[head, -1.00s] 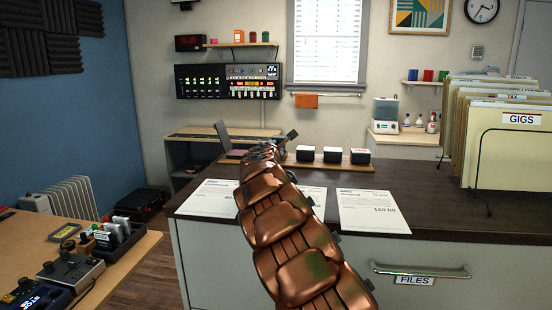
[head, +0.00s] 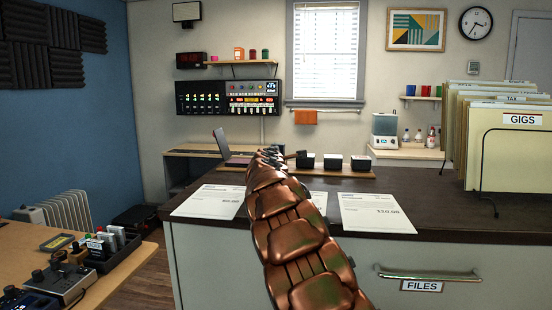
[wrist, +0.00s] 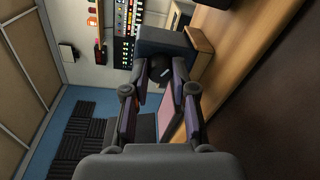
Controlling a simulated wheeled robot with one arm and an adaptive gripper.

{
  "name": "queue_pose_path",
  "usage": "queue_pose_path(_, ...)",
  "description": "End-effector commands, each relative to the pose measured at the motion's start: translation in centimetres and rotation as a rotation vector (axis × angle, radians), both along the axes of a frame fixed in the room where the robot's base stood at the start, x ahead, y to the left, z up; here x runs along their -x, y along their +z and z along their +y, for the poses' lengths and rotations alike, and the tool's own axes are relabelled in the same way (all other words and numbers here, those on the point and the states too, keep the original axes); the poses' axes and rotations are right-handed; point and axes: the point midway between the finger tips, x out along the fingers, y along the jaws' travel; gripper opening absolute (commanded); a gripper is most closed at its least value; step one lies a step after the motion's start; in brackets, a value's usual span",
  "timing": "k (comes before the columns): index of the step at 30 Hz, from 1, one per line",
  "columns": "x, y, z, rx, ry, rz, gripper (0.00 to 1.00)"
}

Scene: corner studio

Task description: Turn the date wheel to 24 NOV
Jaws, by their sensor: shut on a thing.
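A dark block (head: 305,160) stands at the left end of a row of similar blocks on a wooden board at the counter's back edge. My gripper (wrist: 161,84) is shut on this knob, one finger on each side. In the head view my copper arm reaches over the counter and hides most of the gripper. I cannot read any date in either view.
Paper sheets (head: 378,212) lie on the counter beside and under my arm. A file rack (head: 502,130) stands at the right. An open-lidded pad or laptop-like item (head: 238,160) is left of the gripper. A desk with small devices (head: 65,278) is front left.

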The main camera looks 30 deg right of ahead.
Motion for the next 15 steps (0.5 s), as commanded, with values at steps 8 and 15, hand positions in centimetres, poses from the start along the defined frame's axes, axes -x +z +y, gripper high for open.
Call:
queue_pose_path(8, 0.02, -0.11, -0.08, -0.003, -0.002, 0.0, 0.0)
queue_pose_path(15, 0.02, -0.06, -0.07, -0.001, -0.001, 0.0, 0.43)
